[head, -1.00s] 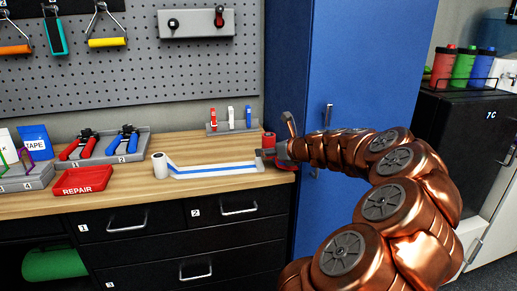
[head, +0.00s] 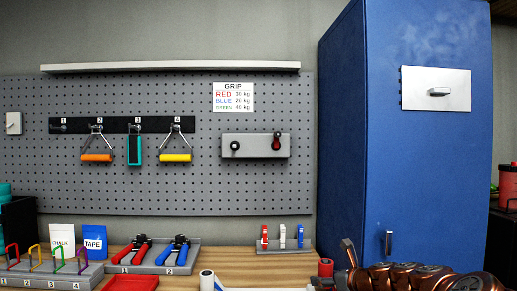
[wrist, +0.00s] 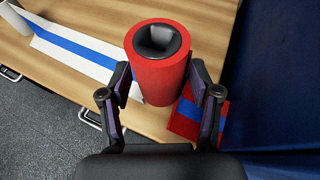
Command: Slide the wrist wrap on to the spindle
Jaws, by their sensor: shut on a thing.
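A red roll (wrist: 160,85) with a dark hollow in its top stands upright between the fingers of my gripper (wrist: 162,76). It looks like the rolled wrist wrap. My gripper is shut on its sides. In the head view the roll (head: 326,267) shows at the bench's right end, by the blue cabinet; my fingers are mostly cut off by the lower edge. A red strip with a blue stripe (wrist: 203,119) shows beyond the right finger; I cannot tell whether it joins the roll. A grey wall box (head: 257,147) bears a dark peg, likely the spindle (head: 235,146), and a red-gripped handle (head: 276,141).
A white strip with a blue stripe (wrist: 75,48) lies along the bench, with a white roll (head: 207,280) at its left end. A holder with small upright clips (head: 286,246) stands at the back. The blue cabinet (head: 420,180) closes off the right side.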

